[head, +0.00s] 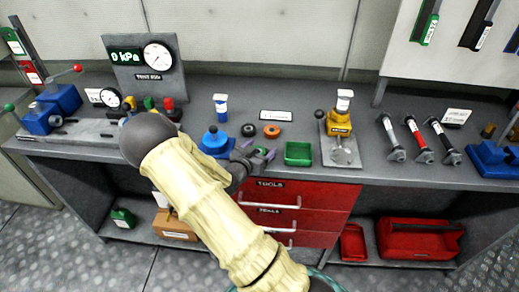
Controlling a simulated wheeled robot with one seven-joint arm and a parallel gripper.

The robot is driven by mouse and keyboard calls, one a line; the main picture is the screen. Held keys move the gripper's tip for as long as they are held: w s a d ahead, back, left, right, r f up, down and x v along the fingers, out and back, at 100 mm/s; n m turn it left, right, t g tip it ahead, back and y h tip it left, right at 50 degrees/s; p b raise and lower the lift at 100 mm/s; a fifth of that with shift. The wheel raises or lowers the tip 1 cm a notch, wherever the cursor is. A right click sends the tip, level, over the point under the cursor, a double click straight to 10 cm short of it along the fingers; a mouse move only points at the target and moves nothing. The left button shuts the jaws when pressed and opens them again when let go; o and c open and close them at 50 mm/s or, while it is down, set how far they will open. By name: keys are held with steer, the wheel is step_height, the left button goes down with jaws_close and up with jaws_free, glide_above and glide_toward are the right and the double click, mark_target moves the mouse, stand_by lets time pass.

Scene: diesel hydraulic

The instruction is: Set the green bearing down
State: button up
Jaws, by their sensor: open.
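My gripper (258,157) is at the front edge of the workbench, left of a small green tray (298,162). Its jaws are open, with purplish finger pads showing. I cannot make out a green bearing; my arm and gripper hide part of the bench. A dark ring with a blue tint (249,130) and an orange ring (271,131) lie on the bench just behind my gripper.
A blue device (215,141) stands close to the left of my gripper. A yellow fixture (340,125) stands right of the green tray, then several cylinders (419,138). A gauge panel (145,68) stands at the back left. Red drawers (310,205) are below the bench top (375,165).

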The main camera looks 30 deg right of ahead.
steer(key=b+v, duration=0.1)
steer(key=v, duration=1.6)
steer(key=shift+a+r, duration=0.15)
steer(key=shift+r, duration=0.05)
steer(key=a+f+n+g+y, duration=0.25)
steer(key=a+n+y, duration=0.25)
steer(key=y, duration=0.5)
steer(key=s+d+r+n+g+y, duration=0.1)
steer(key=s+r+n+g+y, duration=0.2)
steer(key=s, duration=0.8)
step_height(320, 180, up, 3)
steer(key=n, duration=0.3)
steer(key=shift+s+d+f, duration=0.15)
steer(key=shift+s+d, duration=0.1)
steer(key=shift+d, duration=0.1)
